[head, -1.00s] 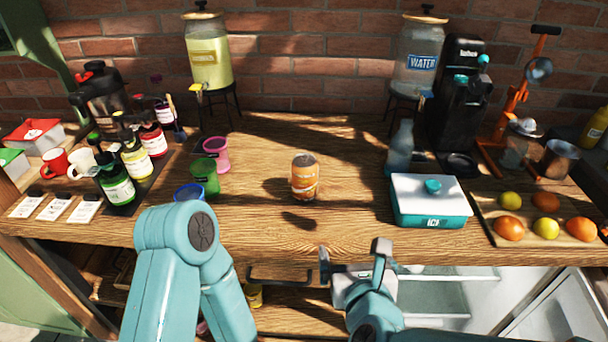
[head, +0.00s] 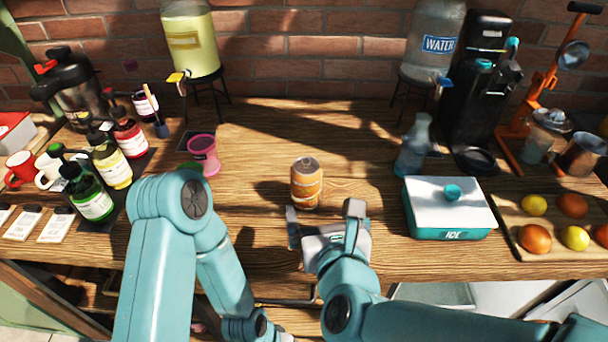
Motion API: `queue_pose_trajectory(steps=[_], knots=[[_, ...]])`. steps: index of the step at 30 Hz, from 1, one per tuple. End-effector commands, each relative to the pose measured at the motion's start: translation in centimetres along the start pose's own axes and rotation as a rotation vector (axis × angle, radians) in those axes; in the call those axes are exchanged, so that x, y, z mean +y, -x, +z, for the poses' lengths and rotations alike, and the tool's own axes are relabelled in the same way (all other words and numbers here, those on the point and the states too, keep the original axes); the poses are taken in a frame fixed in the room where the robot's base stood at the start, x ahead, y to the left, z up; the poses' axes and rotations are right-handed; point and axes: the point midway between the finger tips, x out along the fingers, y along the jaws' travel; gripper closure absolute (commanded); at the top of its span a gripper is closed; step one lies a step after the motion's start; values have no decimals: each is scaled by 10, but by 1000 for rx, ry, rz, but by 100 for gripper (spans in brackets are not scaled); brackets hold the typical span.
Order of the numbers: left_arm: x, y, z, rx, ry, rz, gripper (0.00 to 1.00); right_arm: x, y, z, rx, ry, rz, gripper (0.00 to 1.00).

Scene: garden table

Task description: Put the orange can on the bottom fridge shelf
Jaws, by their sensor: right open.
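The orange can (head: 306,184) stands upright on the wooden counter, near the middle. My right gripper (head: 322,222) is open and empty, just in front of the can on the near side, its fingers pointing toward it. I see no clear contact between them. My left arm comes in from the left and bends down; its gripper is below the counter edge and hidden from view. The fridge interior with a pale shelf (head: 436,294) shows only in part below the counter at the right, and its bottom shelf cannot be made out.
A teal ice box (head: 449,208) stands right of the can, with a fruit board (head: 516,238) beyond it. A glass bottle (head: 413,147) stands behind the box. A pink cup (head: 204,154) and syrup bottles (head: 111,161) are at the left. Counter behind the can is clear.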

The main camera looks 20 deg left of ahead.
Motion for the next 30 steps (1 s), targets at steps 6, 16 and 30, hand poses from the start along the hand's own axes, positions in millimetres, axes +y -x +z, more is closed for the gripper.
queue_pose_trajectory(steps=[6,16,30], knots=[[2,6,0,0,0,0,0,0,-19,0,2,0,-2,1],[8,22,1,0,0,0,0,1,-88,0,1,-1,-1,1],[17,47,1,0,0,0,0,6,-146,4,0,0,0,1]])
